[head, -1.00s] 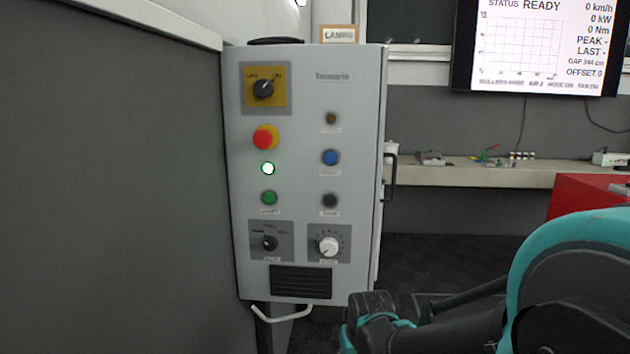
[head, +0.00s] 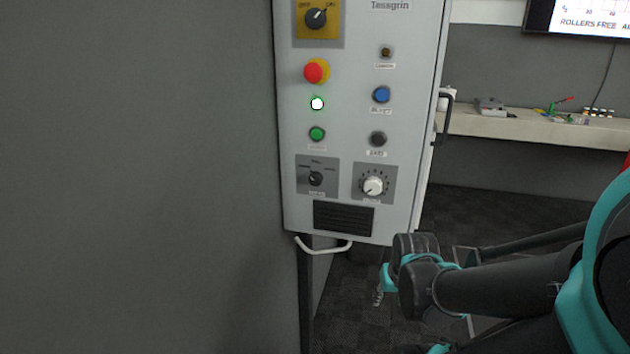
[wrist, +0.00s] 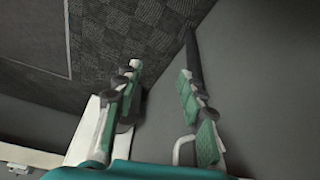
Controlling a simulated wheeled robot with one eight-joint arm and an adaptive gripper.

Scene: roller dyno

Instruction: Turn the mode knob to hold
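The small black knob (head: 315,179) sits on a grey plate at the lower left of the light grey control cabinet (head: 350,120). It appears to be the mode knob. Its short labels and pointer are too small to read surely. My gripper's two green-padded fingers stand apart with nothing between them in the wrist view (wrist: 161,75). In the head view my dark and teal arm end is below and right of the cabinet, apart from the knob, and the fingers are mostly hidden there.
A white dial (head: 373,186) is right of the knob, and a vent (head: 343,218) is below. A red stop button (head: 316,71), green button (head: 317,134) and blue button (head: 381,94) are above. A bent white bar (head: 325,247) hangs underneath. A grey wall (head: 140,170) closes the left side.

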